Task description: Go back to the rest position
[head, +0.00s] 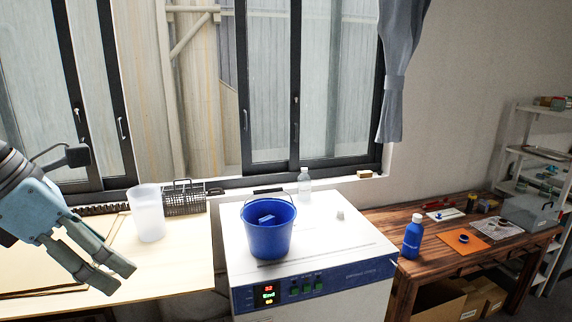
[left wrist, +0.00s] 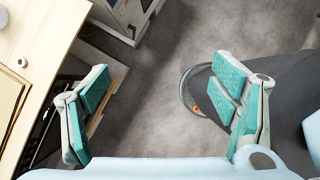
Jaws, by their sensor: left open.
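My left gripper (head: 106,277) is at the left edge of the head view, in front of the pale table. It is empty, and its fingers point down and to the right. In the left wrist view its two teal-padded fingers (left wrist: 160,95) stand wide apart with only grey floor between them. My right gripper does not show in either view. The white drying oven (head: 330,240) stands in the middle of the head view with a lit display on its front. A blue bucket (head: 268,238) stands on its top with a blue item inside.
A white container (head: 148,214) and a dark wire basket (head: 184,199) stand on the pale table (head: 180,268). A clear bottle (head: 304,186) stands behind the bucket. A blue bottle (head: 413,240) stands on the wooden table (head: 440,262) at right. A shelf (head: 535,150) is at far right.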

